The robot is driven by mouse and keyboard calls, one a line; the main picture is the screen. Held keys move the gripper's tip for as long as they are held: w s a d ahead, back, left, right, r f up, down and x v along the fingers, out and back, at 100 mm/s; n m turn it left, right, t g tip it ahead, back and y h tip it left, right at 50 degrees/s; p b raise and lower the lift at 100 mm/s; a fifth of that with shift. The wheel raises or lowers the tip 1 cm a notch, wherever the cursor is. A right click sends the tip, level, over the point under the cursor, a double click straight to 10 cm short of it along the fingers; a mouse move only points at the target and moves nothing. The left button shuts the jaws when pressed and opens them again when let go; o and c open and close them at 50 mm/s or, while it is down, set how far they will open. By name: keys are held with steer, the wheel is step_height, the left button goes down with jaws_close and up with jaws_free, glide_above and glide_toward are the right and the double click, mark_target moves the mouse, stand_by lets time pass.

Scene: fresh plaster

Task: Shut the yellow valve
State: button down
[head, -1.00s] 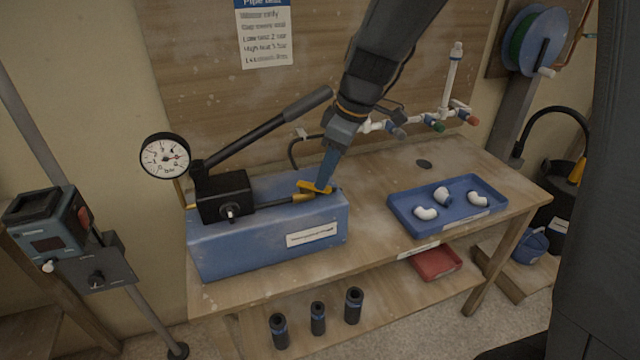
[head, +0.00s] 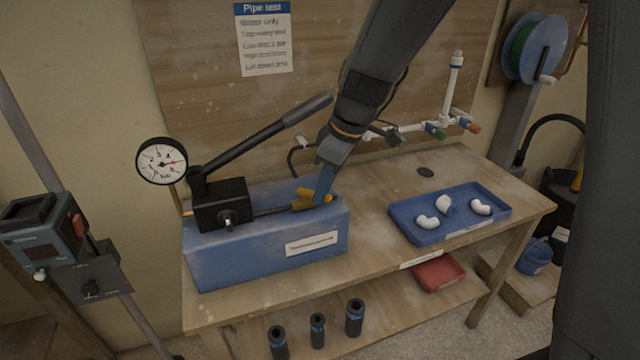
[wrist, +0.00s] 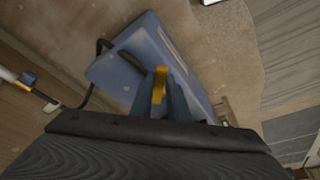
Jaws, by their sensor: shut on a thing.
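The yellow valve handle (head: 305,193) sits on a brass fitting at the right end of the blue test pump box (head: 265,250). My gripper (head: 323,195) reaches down from above and is shut on the handle, its fingers partly covering it. In the wrist view the yellow handle (wrist: 160,84) stands between the two blue fingers of my gripper (wrist: 161,98). The pump has a black block with a long lever (head: 260,135) slanting up to the right and a round pressure gauge (head: 162,161), its red needle pointing right.
A blue tray (head: 420,236) with white elbow fittings lies right of the pump on the wooden bench (head: 375,262). White pipework with coloured taps (head: 437,132) runs behind. Black sockets (head: 317,330) and a red tray (head: 438,272) are below.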

steer(key=shift+s+a+r+m+p, duration=0.2)
steer(key=shift+s+a+m+p, duration=0.3)
steer(key=shift+m+p, duration=0.55)
steer(key=m+p, duration=0.2)
steer(key=p, duration=0.2)
steer(key=s+a+m+t+h+p, duration=0.1)
steer(key=m+p, duration=0.1)
steer(key=p, duration=0.3)
steer(key=shift+s+a+m, duration=0.15)
steer(key=shift+a+m, duration=0.05)
steer(key=shift+m, duration=0.15)
steer(key=shift+f+h+p, duration=0.15)
steer(key=shift+h+p, duration=0.15)
steer(key=shift+p, duration=0.3)
steer(key=shift+s+a+f+m+t, duration=0.1)
steer(key=shift+s+a+m+t, duration=0.15)
steer(key=shift+m, duration=0.45)
steer(key=shift+a+m, duration=0.15)
steer(key=shift+m, duration=0.25)
steer(key=shift+h, duration=0.3)
